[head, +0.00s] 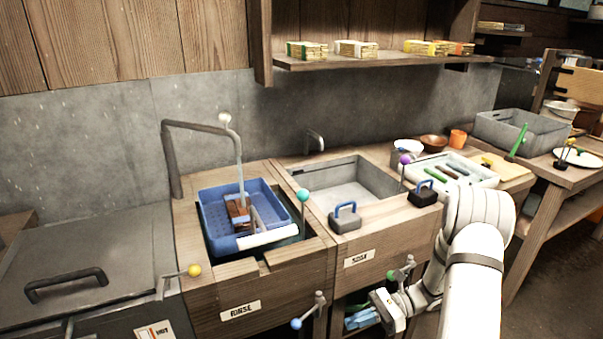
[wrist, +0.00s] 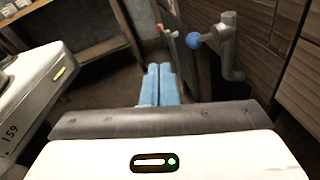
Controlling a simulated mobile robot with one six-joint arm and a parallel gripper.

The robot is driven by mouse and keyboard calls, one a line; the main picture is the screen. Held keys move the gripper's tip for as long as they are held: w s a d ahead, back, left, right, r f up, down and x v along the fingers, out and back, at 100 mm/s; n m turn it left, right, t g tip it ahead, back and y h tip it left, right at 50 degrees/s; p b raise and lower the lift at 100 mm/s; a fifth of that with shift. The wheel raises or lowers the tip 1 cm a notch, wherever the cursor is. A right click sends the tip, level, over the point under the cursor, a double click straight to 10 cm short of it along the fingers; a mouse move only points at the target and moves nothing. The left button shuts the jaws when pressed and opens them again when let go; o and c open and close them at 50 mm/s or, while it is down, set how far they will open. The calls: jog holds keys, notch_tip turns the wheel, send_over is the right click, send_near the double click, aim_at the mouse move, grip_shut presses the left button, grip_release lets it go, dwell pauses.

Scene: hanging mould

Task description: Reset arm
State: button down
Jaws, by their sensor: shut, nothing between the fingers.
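My gripper (head: 353,321) is low in front of the counter, below the sink labelled SOAK, at the end of my white arm. Its two light blue fingers are together, with nothing between them. In the wrist view the fingers (wrist: 159,72) point away from the camera, with dark floor beyond. A blue-knobbed grey pipe fitting (wrist: 222,44) stands to their right, apart from them.
A blue basket (head: 212,218) holding a brown item sits in the RINSE basin. The SOAK sink (head: 345,172) looks empty. A green-knobbed valve (head: 392,275) is close to my arm.

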jog(key=s+r+n+t+h+p, duration=0.2)
jog(key=s+r+n+h+p, duration=0.2)
jog(key=r, duration=0.7)
jog(key=s+r+n+t+h+p, duration=0.2)
jog(key=s+r+n+h+p, duration=0.2)
jog(key=r, duration=0.7)
jog(key=s+r+n+t+h+p, duration=0.2)
jog(key=s+r+n+h+p, duration=0.2)
jog(key=s+r+n+h, duration=0.3)
notch_tip(320, 180, up, 5)
jog(key=s+n, duration=0.1)
jog(key=n, duration=0.1)
jog(key=shift+d+n+h+p, duration=0.3)
jog(key=shift+d+n+p, duration=0.05)
jog(key=shift+d+n, duration=0.05)
